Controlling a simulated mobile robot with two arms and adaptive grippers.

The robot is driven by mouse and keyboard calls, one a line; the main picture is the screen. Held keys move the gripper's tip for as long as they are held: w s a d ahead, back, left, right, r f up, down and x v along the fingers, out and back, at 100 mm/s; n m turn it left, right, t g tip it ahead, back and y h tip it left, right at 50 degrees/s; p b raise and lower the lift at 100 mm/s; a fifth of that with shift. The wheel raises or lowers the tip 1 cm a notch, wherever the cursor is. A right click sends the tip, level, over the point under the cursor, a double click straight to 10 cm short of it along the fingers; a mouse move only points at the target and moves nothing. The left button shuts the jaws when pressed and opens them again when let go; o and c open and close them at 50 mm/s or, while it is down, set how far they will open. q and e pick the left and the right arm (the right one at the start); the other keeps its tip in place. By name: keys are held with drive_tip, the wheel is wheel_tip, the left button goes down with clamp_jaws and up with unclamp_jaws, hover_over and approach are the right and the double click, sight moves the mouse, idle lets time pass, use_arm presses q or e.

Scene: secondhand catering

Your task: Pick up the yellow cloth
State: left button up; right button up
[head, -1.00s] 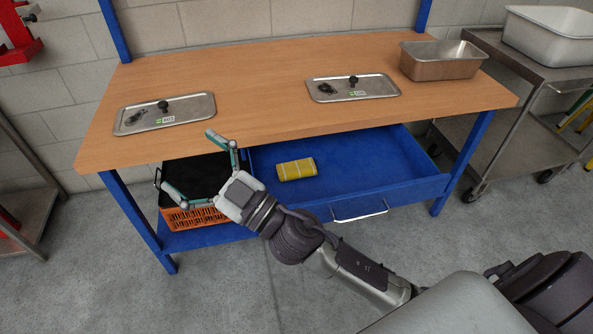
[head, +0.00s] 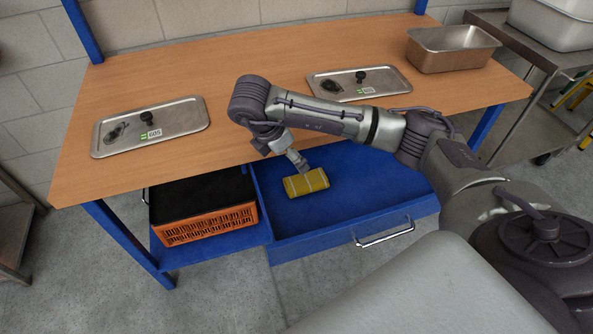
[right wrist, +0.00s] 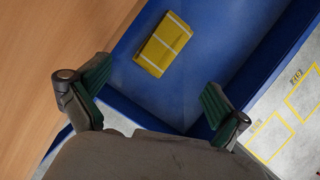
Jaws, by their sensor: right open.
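The yellow cloth (head: 306,182), folded with pale stripes, lies on the floor of the open blue drawer (head: 385,193) under the wooden table. It also shows in the right wrist view (right wrist: 163,44), ahead of the fingers. My right gripper (right wrist: 155,102) is open and empty, with its two green-padded fingers spread wide. It is apart from the cloth, which lies beyond the fingertips. In the head view my right arm reaches over the table's front edge and points down by the cloth; its fingers are mostly hidden there. My left gripper is not in view.
The wooden tabletop (head: 240,92) overhangs the drawer's back. Two metal lids (head: 185,118) (head: 395,82) and a metal pan (head: 455,58) sit on it. An orange crate (head: 207,225) stands left of the drawer. A metal cart (head: 535,110) stands at the right.

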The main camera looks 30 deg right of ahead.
hover_over(306, 180)
drive_tip(key=a, duration=0.3)
drive_tip(key=f, duration=0.6)
drive_tip(key=shift+s+d+f, duration=0.2)
drive_tip(key=shift+d, duration=0.05)
drive_tip(key=shift+x, duration=0.95)
drive_tip(key=x, duration=0.3)
drive_tip(key=shift+d+f, duration=0.15)
drive_tip(key=shift+f, duration=0.25)
drive_tip(key=shift+d+f, duration=0.1)
drive_tip(key=shift+f, duration=0.1)
drive_tip(key=shift+c, duration=0.5)
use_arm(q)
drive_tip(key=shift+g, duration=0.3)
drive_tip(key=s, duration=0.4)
use_arm(e)
drive_tip(key=c, duration=0.8)
